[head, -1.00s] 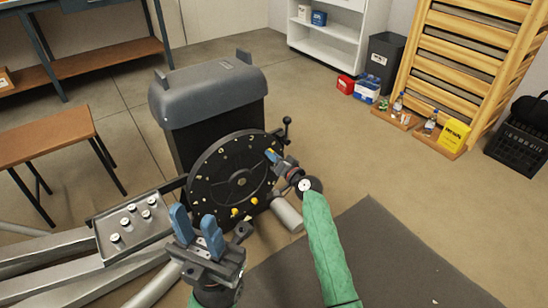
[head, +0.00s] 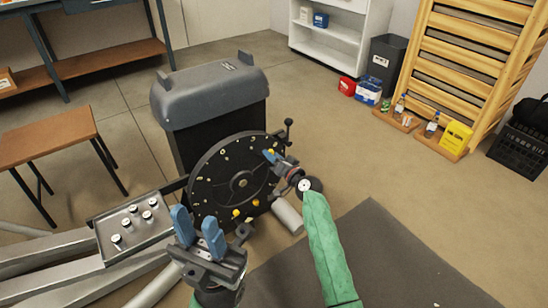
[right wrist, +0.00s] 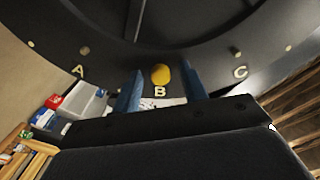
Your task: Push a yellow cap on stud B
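A yellow cap (right wrist: 160,74) sits at stud B on the dark disc, just above the letter B (right wrist: 160,91) in the right wrist view. My right gripper (right wrist: 162,88) is open, with one blue finger on each side of the cap and gaps between. In the head view, my right gripper (head: 271,156) is at the right side of the dark disc (head: 210,190). Two yellow spots (head: 237,213) show on the disc's lower part. My left gripper (head: 196,228) is open and empty in front of the disc's lower left. Stud A (right wrist: 85,50) and stud C (right wrist: 237,52) look bare.
A metal tray (head: 112,253) with several white-topped round pieces lies left of the disc. A grey housing (head: 210,95) stands behind the disc. A brown bench (head: 45,138) is at the left. A dark mat (head: 380,260) lies at the front right. Open floor lies beyond it.

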